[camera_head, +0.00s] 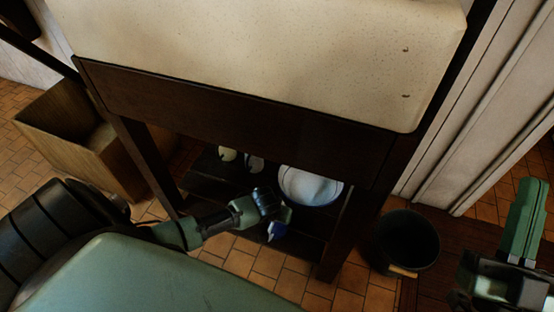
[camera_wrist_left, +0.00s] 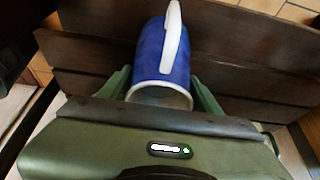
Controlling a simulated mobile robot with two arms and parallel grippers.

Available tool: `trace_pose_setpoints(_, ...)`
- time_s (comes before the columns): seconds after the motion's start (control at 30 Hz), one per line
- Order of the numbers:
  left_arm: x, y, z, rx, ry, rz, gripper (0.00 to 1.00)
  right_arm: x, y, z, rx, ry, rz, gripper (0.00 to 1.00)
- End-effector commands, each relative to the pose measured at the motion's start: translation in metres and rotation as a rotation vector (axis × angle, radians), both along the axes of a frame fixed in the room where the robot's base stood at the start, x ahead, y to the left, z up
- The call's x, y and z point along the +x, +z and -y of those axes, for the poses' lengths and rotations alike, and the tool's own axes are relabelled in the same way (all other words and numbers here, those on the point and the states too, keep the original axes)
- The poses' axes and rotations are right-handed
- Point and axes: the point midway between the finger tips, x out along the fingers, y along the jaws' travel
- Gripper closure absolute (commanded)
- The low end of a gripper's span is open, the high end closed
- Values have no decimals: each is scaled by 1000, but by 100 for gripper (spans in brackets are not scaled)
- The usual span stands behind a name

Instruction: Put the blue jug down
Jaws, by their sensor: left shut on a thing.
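The blue jug (camera_wrist_left: 160,55) has a white handle and a pale rim. In the left wrist view it sits between the green fingers of my left gripper (camera_wrist_left: 162,88), with its handle on the upper side and dark slats behind it. In the head view only a small blue part of the jug (camera_head: 279,229) shows beside my left gripper (camera_head: 268,207), in front of the low shelf. Whether the jug touches the slats cannot be told. My right gripper (camera_head: 525,222) is at the right edge, away from the shelf and partly cut off; I see nothing in it.
A dark slatted shelf (camera_head: 216,188) lies under a pale-topped counter (camera_head: 260,50). A white bowl with a blue rim (camera_head: 310,186) and small pale vessels (camera_head: 227,154) stand on it. A dark bucket (camera_head: 408,238) is at right, a wooden bin (camera_head: 70,140) at left.

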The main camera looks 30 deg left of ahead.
Motion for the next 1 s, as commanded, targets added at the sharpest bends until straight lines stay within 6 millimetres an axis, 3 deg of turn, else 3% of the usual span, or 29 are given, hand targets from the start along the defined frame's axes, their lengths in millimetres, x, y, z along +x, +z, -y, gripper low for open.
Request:
trace_pose_setpoints(0.37,1,-3,0,0,0,2,89,-2,2,0,4,1,12,100)
trace_pose_setpoints(0.4,0,-3,0,0,0,1,29,-2,2,0,5,1,13,100)
trace_pose_setpoints(0.47,0,-2,0,0,0,1,15,-2,2,0,5,1,13,100)
trace_pose_setpoints(0.87,0,2,0,0,0,0,15,0,2,0,1,0,4,100)
trace_pose_setpoints(1.0,-4,10,1,0,0,0,15,11,-14,-1,-29,-6,-105,100)
